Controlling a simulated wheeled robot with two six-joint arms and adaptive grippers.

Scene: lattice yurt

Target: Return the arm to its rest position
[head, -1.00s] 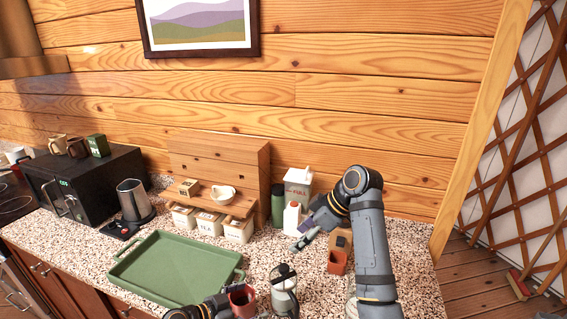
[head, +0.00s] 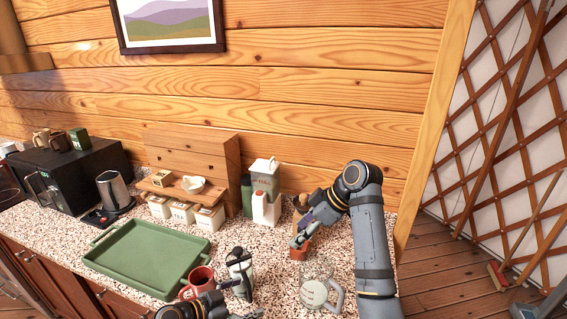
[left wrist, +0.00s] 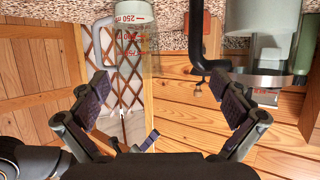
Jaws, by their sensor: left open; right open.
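My left gripper (head: 240,301) is low in the head view, open and empty, just right of a red mug (head: 197,281) and in front of a French press (head: 240,270). In the left wrist view its two fingers (left wrist: 162,82) stand wide apart with nothing between them. My right gripper (head: 303,232) is open, at the end of the arm coming in from the right. It overlaps a small terracotta pot (head: 299,253) in the picture; I cannot tell whether they touch.
A glass measuring jug (head: 315,288) stands beside my right arm and appears in the left wrist view (left wrist: 128,45). A green tray (head: 150,262) lies left.

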